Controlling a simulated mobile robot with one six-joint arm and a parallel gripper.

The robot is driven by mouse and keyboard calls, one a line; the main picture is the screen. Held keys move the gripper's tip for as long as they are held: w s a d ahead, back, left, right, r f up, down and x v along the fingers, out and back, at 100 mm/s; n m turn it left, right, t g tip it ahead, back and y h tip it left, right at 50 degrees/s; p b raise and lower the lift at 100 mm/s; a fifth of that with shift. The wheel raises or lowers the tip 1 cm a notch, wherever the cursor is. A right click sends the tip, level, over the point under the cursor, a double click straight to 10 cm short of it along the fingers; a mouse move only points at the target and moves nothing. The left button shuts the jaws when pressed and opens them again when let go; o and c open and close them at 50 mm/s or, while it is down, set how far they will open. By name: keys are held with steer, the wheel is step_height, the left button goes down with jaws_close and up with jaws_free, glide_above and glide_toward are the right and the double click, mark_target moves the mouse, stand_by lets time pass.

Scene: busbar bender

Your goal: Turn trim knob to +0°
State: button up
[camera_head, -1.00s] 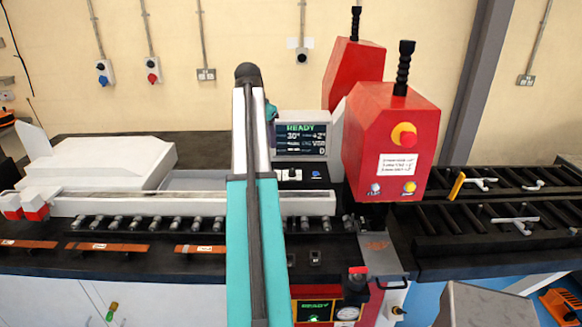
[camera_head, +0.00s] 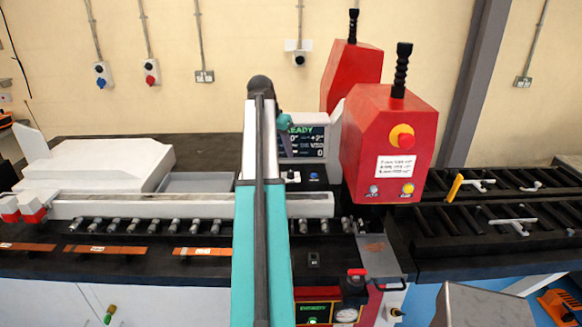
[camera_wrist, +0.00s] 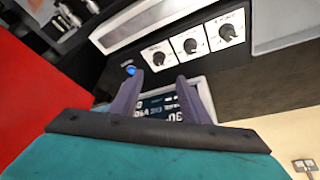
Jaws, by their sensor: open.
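Three black knobs on white label plates stand in a row in the wrist view: a left knob (camera_wrist: 158,58), a middle knob (camera_wrist: 190,45) and a right knob (camera_wrist: 228,32). Their labels are too small to read, so I cannot tell which is the trim knob. My gripper (camera_wrist: 159,78) is open and empty, its two fingers apart and pointing toward the panel, touching no knob that I can see. The display (camera_head: 306,142) reads READY and "+2°", partly covered by my arm; it also shows behind the fingers in the wrist view (camera_wrist: 158,104).
A blue button (camera_wrist: 130,70) sits beside the left knob, close to a fingertip. The red machine head (camera_head: 390,135) with its red and yellow stop button stands right of the display. A grey tray (camera_head: 197,182) and a white beam (camera_head: 140,205) lie to the left.

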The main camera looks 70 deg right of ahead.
mark_target(290, 172)
steer(key=shift+p+x, duration=2.2)
steer(key=shift+x, duration=3.8)
